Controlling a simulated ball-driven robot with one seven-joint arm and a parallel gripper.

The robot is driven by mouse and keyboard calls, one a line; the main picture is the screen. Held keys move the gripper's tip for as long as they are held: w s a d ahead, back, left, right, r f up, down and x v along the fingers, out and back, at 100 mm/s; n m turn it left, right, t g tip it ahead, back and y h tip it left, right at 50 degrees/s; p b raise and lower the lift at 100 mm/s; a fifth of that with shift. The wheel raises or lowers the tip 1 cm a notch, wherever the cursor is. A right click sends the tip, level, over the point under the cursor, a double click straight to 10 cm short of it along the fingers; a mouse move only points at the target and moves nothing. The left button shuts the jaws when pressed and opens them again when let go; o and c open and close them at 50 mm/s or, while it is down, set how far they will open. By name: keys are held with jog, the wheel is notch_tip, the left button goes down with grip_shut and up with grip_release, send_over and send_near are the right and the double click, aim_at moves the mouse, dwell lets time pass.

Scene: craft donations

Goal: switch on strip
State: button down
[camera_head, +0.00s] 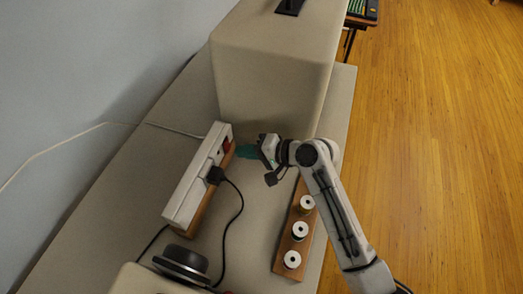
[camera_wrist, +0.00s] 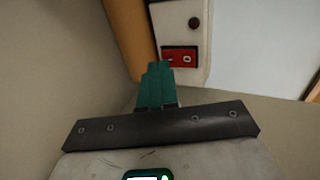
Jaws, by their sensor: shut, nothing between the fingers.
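The white power strip (camera_head: 190,185) is fixed along a wooden block on the table, with a black plug (camera_head: 215,175) in it. Its red rocker switch (camera_head: 226,145) is at the far end, by the big beige box. In the wrist view the switch (camera_wrist: 180,57) shows a line mark and a round mark; I cannot tell which side is pressed. My gripper (camera_head: 240,151), with teal fingers, is shut and empty beside the switch end. In the wrist view the fingertips (camera_wrist: 159,66) appear just below the switch's left part; I cannot tell whether they touch it.
A large beige box (camera_head: 270,85) stands right behind the strip's switch end. A wooden rack with white spools (camera_head: 299,231) lies to the right, under my arm. A black cord (camera_head: 237,205) loops across the table between them. A dark round object (camera_head: 182,262) is in front.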

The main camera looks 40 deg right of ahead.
jog(key=shift+w+a+f, duration=0.1)
jog(key=shift+w+a, duration=0.35)
jog(key=shift+w, duration=0.2)
jog(key=shift+w+a+f, duration=0.1)
jog(key=shift+w, duration=0.05)
jog(key=shift+p, duration=0.3)
jog(key=shift+r+p, duration=0.8)
jog(key=shift+r, duration=0.1)
